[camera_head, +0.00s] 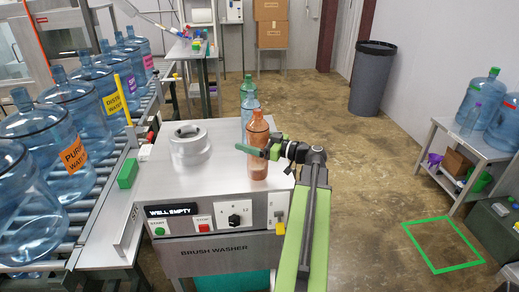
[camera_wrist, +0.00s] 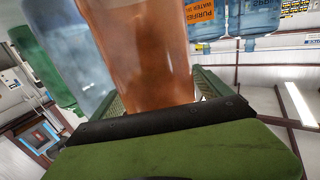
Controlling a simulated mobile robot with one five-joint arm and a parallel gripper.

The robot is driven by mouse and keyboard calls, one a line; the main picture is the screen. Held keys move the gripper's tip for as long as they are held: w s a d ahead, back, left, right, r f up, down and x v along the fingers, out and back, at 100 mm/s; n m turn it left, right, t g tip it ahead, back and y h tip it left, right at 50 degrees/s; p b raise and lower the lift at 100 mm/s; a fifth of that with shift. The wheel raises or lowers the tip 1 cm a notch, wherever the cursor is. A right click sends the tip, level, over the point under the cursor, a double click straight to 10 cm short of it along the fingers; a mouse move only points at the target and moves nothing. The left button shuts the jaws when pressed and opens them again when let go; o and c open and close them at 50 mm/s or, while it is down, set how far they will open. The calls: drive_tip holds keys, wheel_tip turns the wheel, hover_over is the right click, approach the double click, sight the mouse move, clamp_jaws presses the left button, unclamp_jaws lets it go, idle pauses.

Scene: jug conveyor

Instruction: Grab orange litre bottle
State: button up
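The orange litre bottle (camera_head: 257,166) stands upright on the steel top of the brush washer, near its right edge. My gripper (camera_head: 256,147) reaches it from the right, with its green fingers around the bottle's middle. In the wrist view the bottle (camera_wrist: 145,60) fills the space between the fingers (camera_wrist: 155,100). The fingers lie close along both sides; whether they press on it I cannot tell. The bottle's far side is hidden.
A blue bottle (camera_head: 249,108) and a green bottle (camera_head: 247,87) stand close behind. The steel well (camera_head: 189,146) is to the left. Large jugs (camera_head: 70,105) line the conveyor.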

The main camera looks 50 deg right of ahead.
drive_tip(key=c, duration=1.5)
